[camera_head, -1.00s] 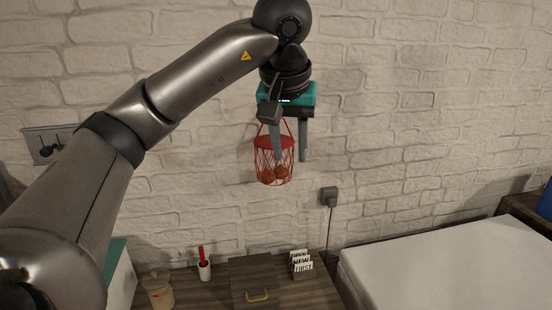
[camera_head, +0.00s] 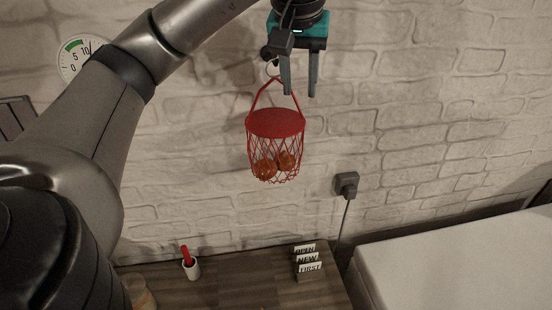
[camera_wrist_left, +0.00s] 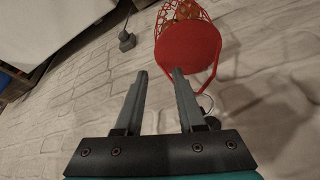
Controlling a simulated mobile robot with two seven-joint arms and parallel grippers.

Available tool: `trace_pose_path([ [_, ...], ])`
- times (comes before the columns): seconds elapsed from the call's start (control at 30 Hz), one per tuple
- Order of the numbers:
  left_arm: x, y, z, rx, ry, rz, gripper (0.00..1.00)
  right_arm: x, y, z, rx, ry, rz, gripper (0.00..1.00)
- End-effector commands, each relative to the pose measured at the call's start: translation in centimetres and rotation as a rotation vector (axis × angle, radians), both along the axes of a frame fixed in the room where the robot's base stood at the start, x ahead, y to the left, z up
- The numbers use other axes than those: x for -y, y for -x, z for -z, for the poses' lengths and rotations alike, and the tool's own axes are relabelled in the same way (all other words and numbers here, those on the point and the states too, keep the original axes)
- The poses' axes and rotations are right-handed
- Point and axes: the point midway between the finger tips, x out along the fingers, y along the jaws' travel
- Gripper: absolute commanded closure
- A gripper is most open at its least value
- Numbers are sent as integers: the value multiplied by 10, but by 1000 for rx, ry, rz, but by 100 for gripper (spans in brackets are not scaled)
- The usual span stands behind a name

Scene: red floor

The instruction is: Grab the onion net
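The onion net (camera_head: 275,124) is a red mesh basket with a solid red top and several orange-brown onions inside. It hangs upright by its red handle from a ring-like hook (camera_head: 272,68) on the white brick wall. In the left wrist view the net (camera_wrist_left: 188,48) shows beyond the fingertips, slightly right. My left gripper (camera_head: 300,94) is open and empty, fingers pointing down, above the net's top and beside the right side of its handle in the head view. Its two fingers (camera_wrist_left: 160,75) are apart with nothing between them. My right gripper is not in view.
A wall socket with a plug (camera_head: 346,184) and cable is right of the net. Below, a wooden surface holds a white cup with a red item (camera_head: 190,266), a jar (camera_head: 139,291) and small signs (camera_head: 308,264). A white-topped surface (camera_head: 460,264) is at right.

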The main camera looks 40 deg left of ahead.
Motion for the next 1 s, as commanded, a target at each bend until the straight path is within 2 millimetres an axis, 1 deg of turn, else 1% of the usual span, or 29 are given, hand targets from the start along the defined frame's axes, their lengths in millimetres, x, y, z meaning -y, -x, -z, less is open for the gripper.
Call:
trace_pose_path([
  [0.03,-1,-2,12,-6,2,1,62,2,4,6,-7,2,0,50],
  [0.13,-6,-9,30,-9,-1,-3,62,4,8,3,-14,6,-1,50],
  [0.3,-12,-20,59,-7,0,-2,62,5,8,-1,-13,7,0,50],
  [0.4,-14,-25,70,-3,1,-3,62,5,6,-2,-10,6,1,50],
  [0.57,-15,-28,79,-2,0,-1,62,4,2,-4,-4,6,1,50],
  [0.63,-15,-30,85,-5,0,-1,62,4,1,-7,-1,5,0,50],
  [0.83,-16,-40,113,-6,0,-2,62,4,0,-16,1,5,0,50],
  [0.9,-18,-42,121,-4,-1,-2,62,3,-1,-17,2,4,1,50],
  [1.0,-18,-44,126,-2,0,-1,62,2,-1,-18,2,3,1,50],
])
